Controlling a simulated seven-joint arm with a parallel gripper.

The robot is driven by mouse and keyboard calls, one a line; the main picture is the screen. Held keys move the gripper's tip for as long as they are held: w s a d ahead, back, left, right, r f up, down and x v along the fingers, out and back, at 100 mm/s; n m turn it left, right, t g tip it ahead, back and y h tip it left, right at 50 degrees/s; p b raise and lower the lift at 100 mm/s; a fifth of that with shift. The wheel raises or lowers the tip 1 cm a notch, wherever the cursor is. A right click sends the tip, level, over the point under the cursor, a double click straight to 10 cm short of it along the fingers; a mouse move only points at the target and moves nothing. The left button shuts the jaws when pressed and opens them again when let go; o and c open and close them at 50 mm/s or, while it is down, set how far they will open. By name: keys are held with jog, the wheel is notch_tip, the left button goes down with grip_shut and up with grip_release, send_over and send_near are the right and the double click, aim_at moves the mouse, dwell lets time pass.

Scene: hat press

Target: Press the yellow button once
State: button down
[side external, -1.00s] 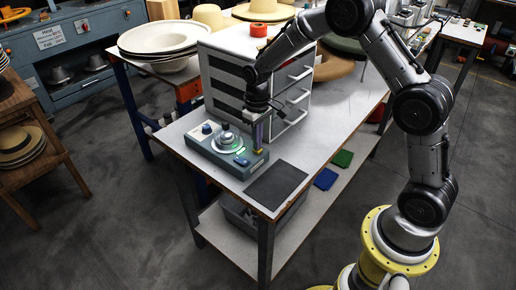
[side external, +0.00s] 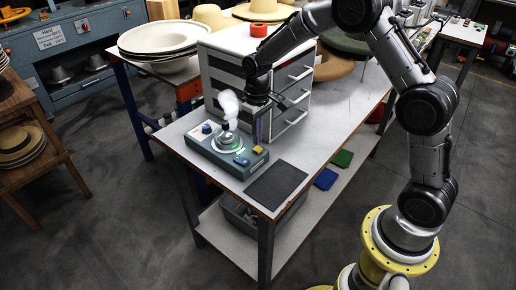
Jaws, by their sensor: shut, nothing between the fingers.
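The yellow button (side external: 258,149) sits at the right end of the grey-blue control box (side external: 212,158) on the workbench. My gripper (side external: 259,138) is shut and empty, pointing down just above and behind the button. A small gap seems to show between the fingertips and the button. A round metal press piece (side external: 227,142) stands in the middle of the box, with a green glow at its base. A puff of white steam (side external: 229,104) rises above it. A blue button (side external: 241,161) is at the front of the box.
A dark mat (side external: 276,186) lies flat to the right of the box. Green and blue cloths (side external: 343,158) lie on the lower shelf.

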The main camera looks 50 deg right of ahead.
jog(key=shift+r, duration=0.3)
notch_tip(320, 180, up, 7)
dwell(5.1)
jog(key=s+a+r+t, duration=0.3)
jog(key=s+r+t, duration=0.1)
jog(key=s+r, duration=1.05)
jog(key=s+f+t, duration=0.1)
jog(key=s+f, duration=0.3)
jog(key=s, duration=0.9)
jog(key=shift+s+a+t, duration=0.3)
jog(key=shift+s, duration=0.1)
